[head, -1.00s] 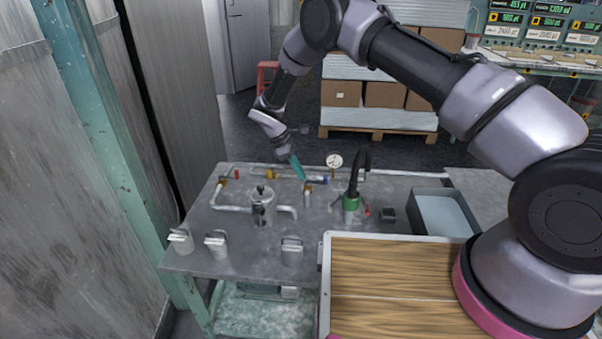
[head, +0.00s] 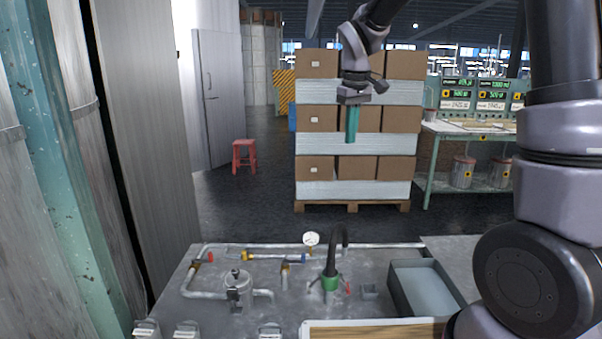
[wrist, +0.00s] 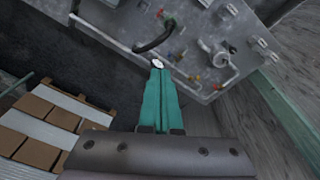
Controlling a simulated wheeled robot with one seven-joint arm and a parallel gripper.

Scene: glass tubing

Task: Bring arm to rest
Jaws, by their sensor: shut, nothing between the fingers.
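My gripper (head: 351,138) hangs from my raised arm in the head view, its teal fingers pointing down and shut with nothing between them. It is in the air above the far side of the table, in front of the stacked boxes in the picture. In the wrist view, my gripper (wrist: 157,66) shows its teal fingers together, pointing toward the bench with the pipes. The fingers touch nothing that I can see.
A wall of panels is at left.

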